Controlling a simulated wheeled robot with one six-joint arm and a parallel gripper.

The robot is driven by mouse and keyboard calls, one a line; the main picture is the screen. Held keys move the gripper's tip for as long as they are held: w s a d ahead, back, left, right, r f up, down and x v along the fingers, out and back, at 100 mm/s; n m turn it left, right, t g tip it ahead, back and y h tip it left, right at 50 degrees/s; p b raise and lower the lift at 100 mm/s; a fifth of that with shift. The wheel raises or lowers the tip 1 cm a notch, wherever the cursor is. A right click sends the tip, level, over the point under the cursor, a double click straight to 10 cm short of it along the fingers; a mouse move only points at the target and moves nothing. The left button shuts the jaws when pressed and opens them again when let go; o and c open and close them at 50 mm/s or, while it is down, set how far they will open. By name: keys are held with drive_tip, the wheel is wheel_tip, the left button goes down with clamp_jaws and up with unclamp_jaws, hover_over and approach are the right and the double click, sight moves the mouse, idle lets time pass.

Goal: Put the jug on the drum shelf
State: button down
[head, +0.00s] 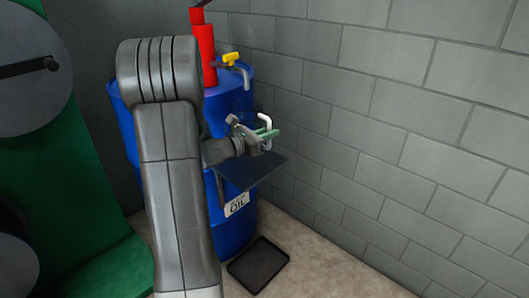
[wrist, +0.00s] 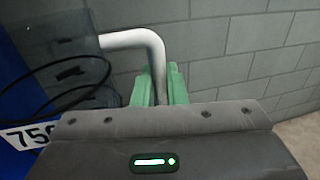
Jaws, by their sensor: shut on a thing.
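My gripper (head: 268,135) is in front of the blue drum (head: 238,228). Its green fingers are shut on a white bent handle, the visible part of the jug (head: 264,119). In the wrist view the handle (wrist: 130,39) runs in from the left, bends and goes down between the fingers (wrist: 160,88). A smoky grey surface at the upper left there looks like the jug's body; its base is not visible. The drum shelf (head: 262,174) is a dark flat plate on the drum's front, below the gripper. I cannot tell whether the jug touches it.
A black tray (head: 258,266) lies on the floor below. A grey block wall (head: 400,120) stands close on the right. A green machine (head: 75,190) is at left. Thin black loops (wrist: 75,72) show in the wrist view.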

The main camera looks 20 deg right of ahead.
sight(267, 146)
drive_tip(key=shift+f+b, duration=0.5)
drive_tip(key=shift+f, duration=1.95)
drive_tip(key=shift+f+b, duration=0.2)
drive_tip(key=shift+b, duration=0.1)
drive_tip(key=c, duration=1.5)
unclamp_jaws()
drive_tip(key=shift+o, duration=0.2)
drive_tip(key=shift+r, duration=0.1)
drive_tip(key=shift+r+p, duration=0.15)
drive_tip(key=shift+p, duration=0.2)
drive_tip(key=s+a, duration=0.2)
drive_tip(key=a, duration=0.9)
drive_tip(key=shift+s+a+p, duration=0.2)
drive_tip(key=shift+a+p, duration=0.2)
drive_tip(key=shift+p, duration=0.05)
